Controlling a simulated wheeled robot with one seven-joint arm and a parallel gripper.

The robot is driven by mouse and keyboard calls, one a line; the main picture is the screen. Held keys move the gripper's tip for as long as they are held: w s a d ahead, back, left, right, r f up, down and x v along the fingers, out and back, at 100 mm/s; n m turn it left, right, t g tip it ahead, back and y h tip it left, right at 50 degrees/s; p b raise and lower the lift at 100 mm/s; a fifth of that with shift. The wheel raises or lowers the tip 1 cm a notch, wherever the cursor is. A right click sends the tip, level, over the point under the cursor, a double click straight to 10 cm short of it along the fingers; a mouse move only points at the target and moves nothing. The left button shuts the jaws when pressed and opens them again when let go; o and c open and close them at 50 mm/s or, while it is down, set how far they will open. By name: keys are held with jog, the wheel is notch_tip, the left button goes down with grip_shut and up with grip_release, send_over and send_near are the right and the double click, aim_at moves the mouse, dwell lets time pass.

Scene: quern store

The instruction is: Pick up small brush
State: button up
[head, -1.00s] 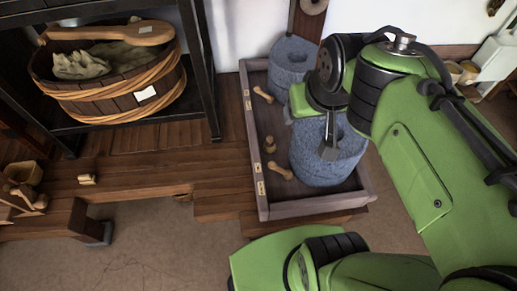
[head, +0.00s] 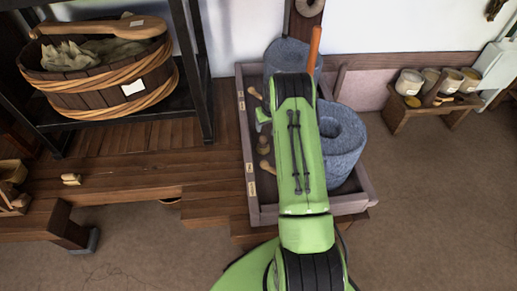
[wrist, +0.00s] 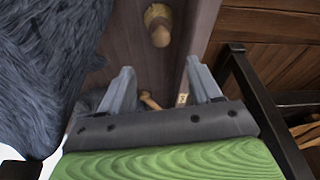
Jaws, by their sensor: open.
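I cannot tell for sure which thing is the small brush. A small pale wooden block-like thing (head: 71,179) lies on the wooden ledge at the left of the head view, and whether it has bristles is too small to tell. Small turned wooden pieces (head: 264,166) lie along the left side of the tray; one shows at the top of the wrist view (wrist: 158,28), and another small piece (wrist: 149,100) shows between the fingers, farther down. My gripper (wrist: 163,88) is open and empty above the tray, its fingers apart. In the head view my arm hides it.
Grey round stones (head: 340,140) stand in the wooden tray (head: 252,200). An upright orange rod (head: 315,45) rises behind my arm. A dark rack (head: 202,80) with a basket (head: 95,90) stands left. A low bench (head: 440,118) with several bowls stands right. Floor in front is clear.

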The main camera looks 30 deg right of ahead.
aim_at(264, 137)
jog(key=b+x, duration=0.4)
jog(key=x, duration=0.9)
jog(key=shift+w+b, duration=0.15)
jog(key=shift+b, duration=0.15)
jog(key=shift+r, duration=0.1)
jog(key=shift+a, duration=0.1)
grip_shut()
